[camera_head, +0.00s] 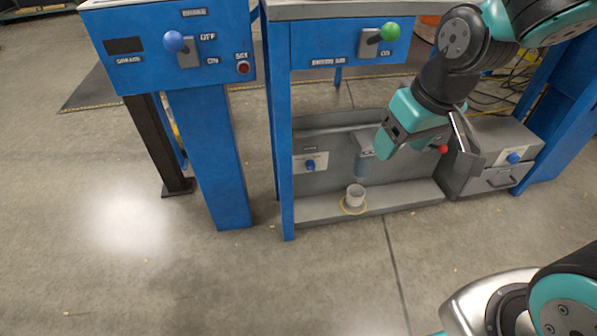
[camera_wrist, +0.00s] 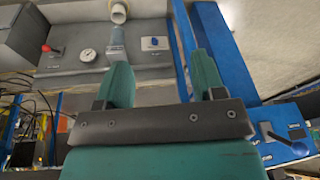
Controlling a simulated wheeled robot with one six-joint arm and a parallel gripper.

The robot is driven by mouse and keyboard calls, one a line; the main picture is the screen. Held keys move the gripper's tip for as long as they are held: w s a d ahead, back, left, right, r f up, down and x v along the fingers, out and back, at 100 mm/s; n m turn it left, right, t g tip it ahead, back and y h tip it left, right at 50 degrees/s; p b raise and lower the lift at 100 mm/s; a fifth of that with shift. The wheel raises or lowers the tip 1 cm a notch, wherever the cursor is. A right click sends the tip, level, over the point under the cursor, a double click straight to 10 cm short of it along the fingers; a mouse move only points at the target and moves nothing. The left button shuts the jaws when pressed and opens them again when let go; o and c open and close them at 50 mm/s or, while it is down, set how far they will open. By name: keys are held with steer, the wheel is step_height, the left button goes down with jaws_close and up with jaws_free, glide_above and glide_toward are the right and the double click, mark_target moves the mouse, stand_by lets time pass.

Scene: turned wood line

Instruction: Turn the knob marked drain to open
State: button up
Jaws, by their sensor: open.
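A blue knob (camera_head: 310,165) on a white plate sits at the left of the low grey back panel. It also shows in the wrist view (camera_wrist: 154,43), beyond my fingertips. Another blue knob (camera_head: 513,157) sits on the grey box at the right. Their labels are too small to read, so I cannot tell which is marked drain or how it is set. My gripper (camera_wrist: 163,76) is open with nothing between its two teal fingers, apart from the panel. In the head view my gripper (camera_head: 388,146) hangs in front of the panel, right of the first knob.
A white cup (camera_head: 355,194) stands on the low shelf under a grey spout (camera_head: 364,146). A red knob (camera_head: 443,149) and a gauge (camera_wrist: 88,55) are nearby. Blue posts (camera_head: 284,150) flank the bay. Upper panels carry a blue-ball lever (camera_head: 174,41) and a green-ball lever (camera_head: 389,32).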

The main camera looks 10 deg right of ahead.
steer(key=w+d+f+n+t+h, duration=0.2)
steer(key=w+d+f+h, duration=0.15)
steer(key=w+f, duration=0.6)
steer(key=w+d+f+n+t+h, duration=0.25)
steer(key=w+d+f, duration=0.2)
steer(key=w, duration=0.95)
steer(key=w+a+f+n+t+h, duration=0.1)
steer(key=w+a+f+n+t, duration=0.2)
steer(key=f+n, duration=0.4)
steer(key=w+a+f+n+t, duration=0.3)
steer(key=a+f+n+t, duration=0.15)
steer(key=f, duration=0.55)
steer(key=s+a+f+n+t+y, duration=0.3)
steer(key=s+a+f+n+y, duration=0.2)
steer(key=s+f+n, duration=0.55)
steer(key=n+b, duration=0.3)
steer(key=b, duration=0.8)
glide_toward(311, 169)
steer(key=shift+y, duration=0.3)
steer(key=shift+w+d+f+b, duration=0.15)
steer(key=shift+w+b, duration=1)
steer(key=shift+w, duration=0.6)
steer(key=shift+w+f+b, duration=0.15)
steer(key=shift+w+b, duration=1)
steer(key=shift+w, duration=0.65)
steer(key=shift+w+d+f+b, duration=0.1)
steer(key=shift+w+b, duration=1.05)
steer(key=shift+w, duration=0.6)
